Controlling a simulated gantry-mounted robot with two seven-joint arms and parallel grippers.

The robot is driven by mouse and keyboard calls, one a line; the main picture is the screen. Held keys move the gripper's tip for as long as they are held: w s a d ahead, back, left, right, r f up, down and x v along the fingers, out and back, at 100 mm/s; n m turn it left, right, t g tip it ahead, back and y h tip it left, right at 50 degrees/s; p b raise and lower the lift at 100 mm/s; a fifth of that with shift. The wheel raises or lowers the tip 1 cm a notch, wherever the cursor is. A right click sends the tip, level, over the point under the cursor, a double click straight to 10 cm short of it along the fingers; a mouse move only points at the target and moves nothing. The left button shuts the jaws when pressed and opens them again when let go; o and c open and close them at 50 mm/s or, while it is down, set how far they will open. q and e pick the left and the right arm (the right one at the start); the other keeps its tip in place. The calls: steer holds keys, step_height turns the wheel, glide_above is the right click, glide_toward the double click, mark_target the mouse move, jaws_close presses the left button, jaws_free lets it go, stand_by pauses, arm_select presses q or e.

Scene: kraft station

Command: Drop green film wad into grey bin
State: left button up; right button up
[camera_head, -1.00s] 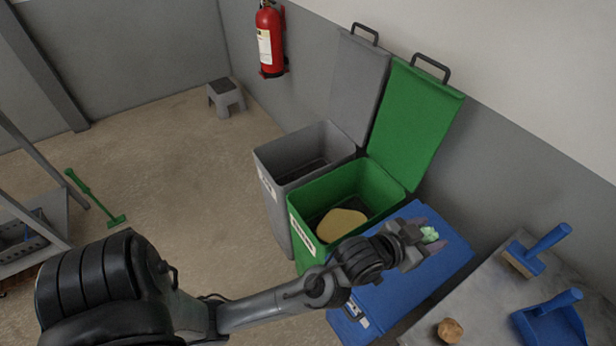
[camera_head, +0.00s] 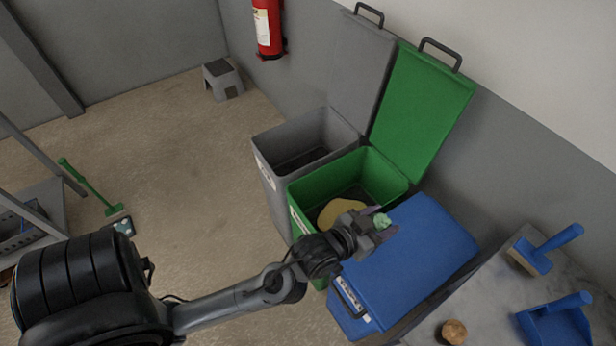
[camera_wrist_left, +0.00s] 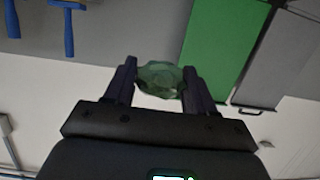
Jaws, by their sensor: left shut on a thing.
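The green film wad (camera_head: 381,220) is a small pale green crumpled lump held in my left gripper (camera_head: 384,231). In the left wrist view the wad (camera_wrist_left: 160,80) sits between the two dark fingers of the gripper (camera_wrist_left: 161,84), which is shut on it. In the head view the gripper is above the near edge of the blue bin, beside the green bin. The grey bin (camera_head: 272,187) stands behind the green one with its lid (camera_head: 360,75) raised against the wall; its opening is clear and its inside looks dark. My right gripper is not in view.
The green bin (camera_head: 310,190) stands open with a yellowish piece (camera_head: 335,212) inside. The blue bin (camera_head: 425,245) is closed. A table (camera_head: 490,300) at right holds a blue brush (camera_head: 545,250), blue dustpan (camera_head: 558,325) and brown lump (camera_head: 454,332). A grey step stool (camera_head: 222,80) stands on the floor.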

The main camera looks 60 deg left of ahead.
arm_select(q)
steer(key=w+a+f+n+y+b, duration=0.1)
steer(key=w+a+f+y+b, duration=0.1)
steer(key=w+a+f, duration=0.35)
steer(key=w+a+f+n+y+b, duration=0.1)
steer(key=w+a+f+n+b, duration=0.1)
steer(key=a, duration=0.7)
steer(key=w+a+f+n+y+b, duration=0.15)
steer(key=w+a+f, duration=0.25)
steer(key=a, duration=0.4)
steer(key=a+y+b, duration=0.1)
steer(key=a, duration=0.4)
steer(key=w+a+f+n+g+y+b, duration=0.1)
steer(key=a, duration=0.4)
steer(key=w+a+f+n+g+y+b, duration=0.1)
steer(key=a, duration=0.4)
steer(key=shift+w+a, duration=0.1)
steer(key=shift+a, duration=0.2)
steer(key=s+a+n+g+y+b, duration=0.2)
steer(key=a+y+b, duration=0.1)
steer(key=a, duration=1)
step_height(320, 180, down, 6)
steer(key=a+b, duration=0.1)
steer(key=b, duration=0.5)
steer(key=shift+f+b, duration=0.15)
steer(key=shift+b, duration=0.25)
steer(key=shift+w+n, duration=0.1)
steer(key=shift+n, duration=0.15)
steer(key=o, duration=1.1)
